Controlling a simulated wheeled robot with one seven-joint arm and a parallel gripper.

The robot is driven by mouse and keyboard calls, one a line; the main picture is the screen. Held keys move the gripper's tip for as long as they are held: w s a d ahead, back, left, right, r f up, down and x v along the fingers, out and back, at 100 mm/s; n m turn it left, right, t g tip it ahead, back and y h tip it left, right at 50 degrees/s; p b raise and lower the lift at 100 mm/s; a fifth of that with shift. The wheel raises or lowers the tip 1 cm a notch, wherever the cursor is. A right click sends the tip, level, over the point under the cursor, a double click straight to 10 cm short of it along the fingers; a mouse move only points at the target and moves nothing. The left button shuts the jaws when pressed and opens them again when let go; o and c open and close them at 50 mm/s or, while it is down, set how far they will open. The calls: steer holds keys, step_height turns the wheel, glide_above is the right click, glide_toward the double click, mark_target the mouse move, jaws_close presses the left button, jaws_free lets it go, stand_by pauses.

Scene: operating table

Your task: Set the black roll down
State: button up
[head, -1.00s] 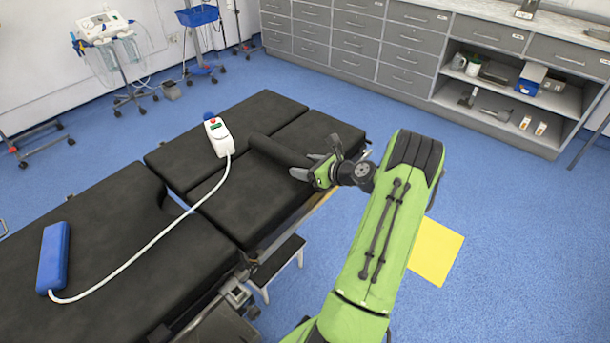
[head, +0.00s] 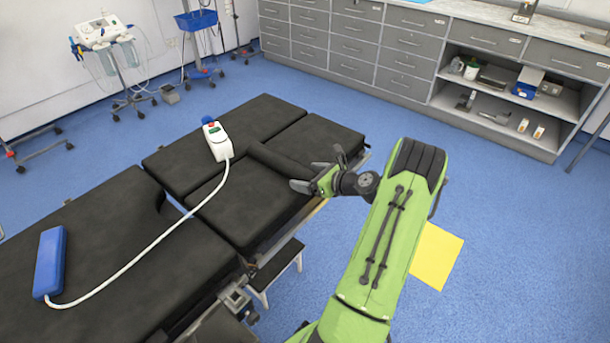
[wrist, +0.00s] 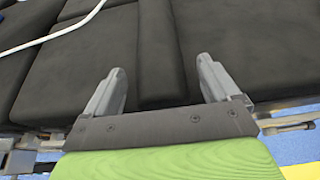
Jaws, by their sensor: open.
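The black roll (head: 280,161) lies on the black padded operating table (head: 232,213), near its right end, beside the white device. It is dark on dark, so its outline is faint. My gripper (head: 318,171) is open at the near end of the roll, by the table's edge. In the wrist view the roll (wrist: 161,50) runs away from me between the two spread fingers of my gripper (wrist: 160,66), with a gap visible on each side.
A white handset (head: 217,141) lies on the table at the roll's far end, its white cable running to a blue block (head: 49,263). A step stool (head: 277,268) stands below the table edge. A yellow square (head: 436,256) lies on the open blue floor.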

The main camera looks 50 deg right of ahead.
steer(key=p+v, duration=0.2)
steer(key=v, duration=0.9)
steer(key=w+a+r+n+g+y, duration=0.1)
steer(key=w+a+r+n+g, duration=0.2)
steer(key=a+n, duration=0.4)
steer(key=w+a+r+n+g, duration=0.2)
steer(key=a+r+n, duration=0.3)
steer(key=a, duration=0.4)
steer(key=w+a+r+n+g+y, duration=0.1)
steer(key=w+a+r+n+g, duration=0.15)
steer(key=a+n, duration=0.5)
steer(key=s+a+r+n+h, duration=0.1)
steer(key=s+a+r+n, duration=0.2)
steer(key=s+a+n, duration=0.3)
steer(key=s+a+r+n+h, duration=0.1)
steer(key=s+a+r+n, duration=0.2)
steer(key=s+a+n, duration=0.4)
steer(key=s+n, duration=0.3)
steer(key=shift+s+a+r, duration=0.3)
steer(key=shift+a, duration=0.05)
steer(key=shift+g, duration=0.25)
step_height(320, 180, up, 10)
steer(key=p, duration=1)
steer(key=shift+r, duration=0.25)
